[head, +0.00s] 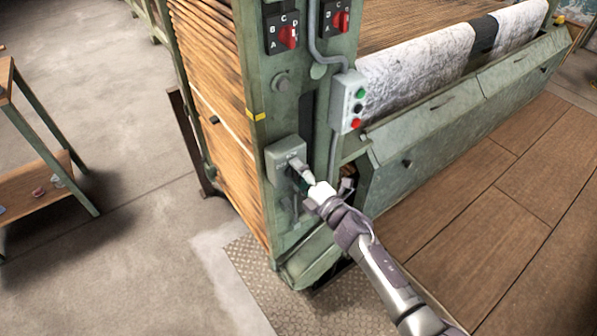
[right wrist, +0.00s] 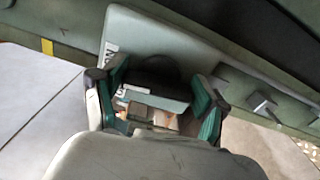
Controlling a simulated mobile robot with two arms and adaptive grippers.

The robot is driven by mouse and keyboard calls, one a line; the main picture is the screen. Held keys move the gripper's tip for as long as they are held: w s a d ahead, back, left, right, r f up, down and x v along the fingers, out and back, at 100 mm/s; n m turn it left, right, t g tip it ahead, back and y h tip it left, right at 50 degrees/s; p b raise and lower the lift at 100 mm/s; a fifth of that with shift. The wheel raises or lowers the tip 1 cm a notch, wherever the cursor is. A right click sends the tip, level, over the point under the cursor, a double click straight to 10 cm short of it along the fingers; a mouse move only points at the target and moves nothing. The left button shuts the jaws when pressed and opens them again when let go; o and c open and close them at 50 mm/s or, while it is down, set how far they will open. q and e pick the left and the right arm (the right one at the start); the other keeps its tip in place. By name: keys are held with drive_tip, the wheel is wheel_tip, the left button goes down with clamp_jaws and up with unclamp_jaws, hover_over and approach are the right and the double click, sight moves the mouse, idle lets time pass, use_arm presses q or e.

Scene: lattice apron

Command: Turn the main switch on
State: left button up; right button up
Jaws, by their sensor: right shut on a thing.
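The main switch appears to be the grey box (head: 284,152) on the lower front of the green machine post. My right gripper (head: 301,176) is at the front of this box, its arm coming in from the lower right. In the right wrist view the fingers (right wrist: 155,100) stand on both sides of a dark rounded switch handle (right wrist: 150,72) on the grey-green box face (right wrist: 140,32) and are shut on it. Part of a label shows beside it. The gripper hides most of the handle in the head view, so its setting cannot be read. My left gripper is not in view.
Two black selector plates with red knobs (head: 288,38) (head: 340,20) sit higher on the post. A grey button box (head: 348,101) with green, black and red buttons is to the right. A wooden-topped bench (head: 40,185) stands left. Concrete floor (head: 130,110) lies between.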

drive_tip(key=shift+m, duration=0.6)
drive_tip(key=shift+f, duration=0.1)
drive_tip(key=o, duration=1.2)
drive_tip(key=shift+c, duration=0.2)
drive_tip(key=v, duration=1.2)
